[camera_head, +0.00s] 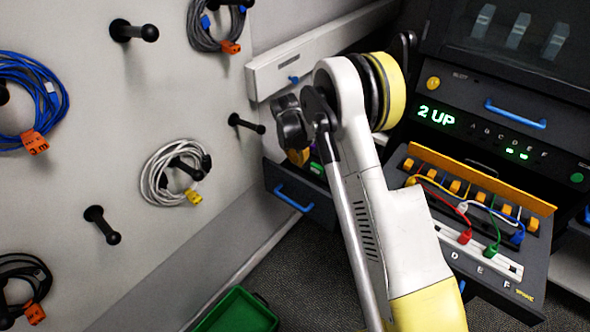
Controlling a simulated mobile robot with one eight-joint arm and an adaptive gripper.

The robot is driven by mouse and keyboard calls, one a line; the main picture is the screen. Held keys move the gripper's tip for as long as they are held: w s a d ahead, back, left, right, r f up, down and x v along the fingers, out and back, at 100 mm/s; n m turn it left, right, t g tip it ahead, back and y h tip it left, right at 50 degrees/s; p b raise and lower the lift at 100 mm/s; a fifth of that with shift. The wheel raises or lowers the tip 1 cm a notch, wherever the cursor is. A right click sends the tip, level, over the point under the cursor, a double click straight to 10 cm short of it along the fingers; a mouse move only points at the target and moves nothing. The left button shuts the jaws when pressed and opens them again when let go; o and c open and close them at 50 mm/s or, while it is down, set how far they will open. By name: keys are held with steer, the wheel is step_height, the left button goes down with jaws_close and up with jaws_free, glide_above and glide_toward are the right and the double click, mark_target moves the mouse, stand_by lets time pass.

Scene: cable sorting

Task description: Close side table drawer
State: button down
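A dark drawer (297,197) with a blue bar handle stands pulled out between the pegboard wall and my arm. Coloured items, green and purple among them, show inside it. My arm covers its right side and part of its inside. My dark gripper (291,134) is above the back of the drawer, near the white panel. It is seen from behind and partly hidden by my arm, so I cannot tell whether its fingers are open or shut. An orange-yellow piece (299,157) shows just below it. I cannot tell whether they touch.
A white panel (275,73) with a small blue knob is behind my gripper. Coiled cables hang on black pegs at left. A console (478,120) reading "2 UP" and a patch panel (519,272) with coloured cables stand at right. A green bin (238,313) is on the floor.

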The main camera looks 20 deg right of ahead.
mark_target(302, 174)
steer(key=b+x, duration=0.3)
steer(key=x, duration=0.6)
steer(key=shift+d+f+b, duration=0.1)
steer(key=shift+f+b, duration=0.05)
steer(key=shift+b, duration=0.15)
steer(key=shift+w, duration=0.1)
